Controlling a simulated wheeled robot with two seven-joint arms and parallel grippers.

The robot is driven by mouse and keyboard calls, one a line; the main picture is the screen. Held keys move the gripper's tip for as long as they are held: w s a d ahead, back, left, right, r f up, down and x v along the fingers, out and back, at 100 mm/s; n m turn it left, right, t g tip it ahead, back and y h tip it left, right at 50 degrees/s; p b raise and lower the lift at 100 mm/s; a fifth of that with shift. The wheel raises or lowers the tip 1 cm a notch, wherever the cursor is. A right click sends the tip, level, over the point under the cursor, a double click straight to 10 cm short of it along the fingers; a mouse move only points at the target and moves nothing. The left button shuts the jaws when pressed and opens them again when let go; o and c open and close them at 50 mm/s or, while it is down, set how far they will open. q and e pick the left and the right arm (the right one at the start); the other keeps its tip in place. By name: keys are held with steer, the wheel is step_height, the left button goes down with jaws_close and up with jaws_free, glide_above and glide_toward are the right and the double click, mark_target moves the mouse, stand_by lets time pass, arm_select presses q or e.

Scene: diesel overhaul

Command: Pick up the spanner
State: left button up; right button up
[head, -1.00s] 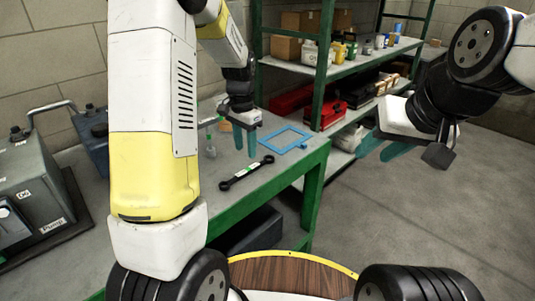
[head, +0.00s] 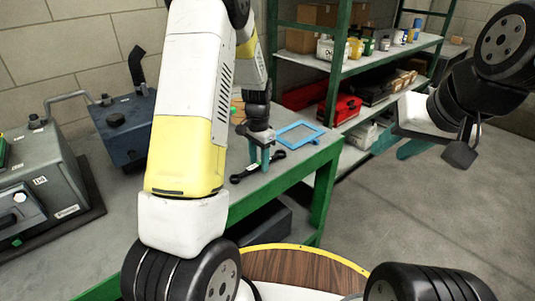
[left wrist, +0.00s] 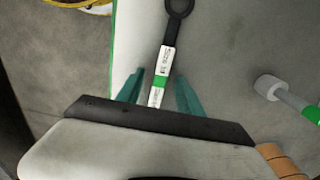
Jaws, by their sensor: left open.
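The dark spanner (head: 240,178) with a white and green label lies on the grey workbench (head: 248,201) in the head view. My left gripper (head: 259,168) points down at its middle, with a teal finger on either side. In the left wrist view, the spanner (left wrist: 165,62) runs up between the two open fingers (left wrist: 158,88), with gaps on both sides. Its near end is hidden behind the gripper body. My right gripper (head: 397,146) is empty and away from the bench at the right, its fingers apart.
A blue frame (head: 299,133) lies on the bench just beyond the spanner. A green shelf rack (head: 335,75) with bottles and a red toolbox (head: 340,109) stands behind.

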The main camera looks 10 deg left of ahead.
arm_select(q)
jaws_close()
stand_by(1.3)
